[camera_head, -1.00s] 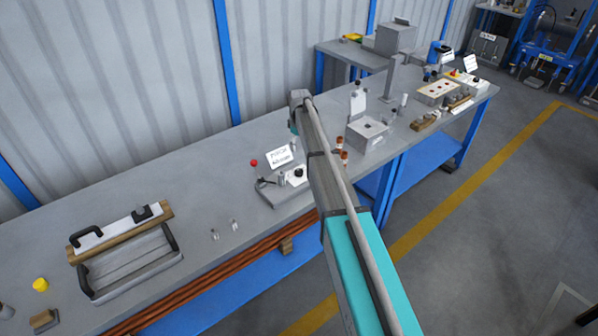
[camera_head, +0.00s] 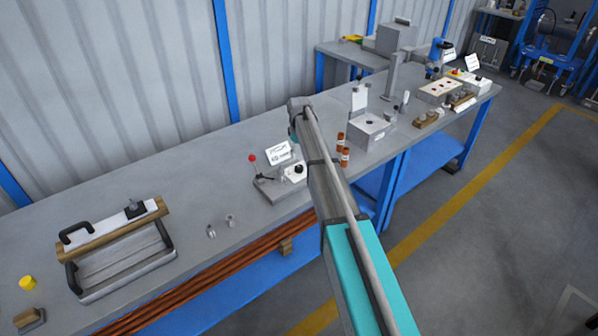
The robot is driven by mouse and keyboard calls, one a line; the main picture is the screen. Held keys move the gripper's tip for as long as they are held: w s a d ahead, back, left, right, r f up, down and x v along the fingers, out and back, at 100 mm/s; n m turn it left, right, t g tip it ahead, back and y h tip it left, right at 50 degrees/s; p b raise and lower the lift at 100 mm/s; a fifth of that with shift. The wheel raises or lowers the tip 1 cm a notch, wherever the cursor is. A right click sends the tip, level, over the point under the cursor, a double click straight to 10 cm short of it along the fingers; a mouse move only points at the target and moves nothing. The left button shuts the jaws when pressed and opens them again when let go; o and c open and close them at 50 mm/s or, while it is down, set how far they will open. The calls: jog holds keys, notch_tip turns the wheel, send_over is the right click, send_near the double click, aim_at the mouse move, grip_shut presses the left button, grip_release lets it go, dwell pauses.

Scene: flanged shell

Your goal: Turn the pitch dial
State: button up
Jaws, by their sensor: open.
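The pitch dial looks to be the small black knob (camera_head: 299,168) on a white block, on a grey base plate (camera_head: 276,190) near the bench's front edge. A white sign (camera_head: 278,153) with small, hard-to-read lettering stands behind it. A lever with a red ball (camera_head: 252,158) rises at the plate's left. My arm reaches over the bench just right of this fixture. My gripper (camera_head: 293,149) hangs below the teal wrist, small and partly hidden by the arm, above the back of the fixture. It is open, with nothing seen in it; its fingers are hard to make out.
Brown bottles (camera_head: 344,156) and a grey box with a hole (camera_head: 369,132) stand right of my arm. Two small metal pieces (camera_head: 230,220) and a handled tray (camera_head: 125,270) lie to the left.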

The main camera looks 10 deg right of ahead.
aim_at(299, 167)
jog(key=shift+f+b, duration=3.5)
jog(key=shift+f, duration=0.25)
jog(key=c, duration=1.2)
jog(key=shift+o, duration=0.2)
jog(key=shift+m, duration=0.4)
jog(key=m, duration=1.1)
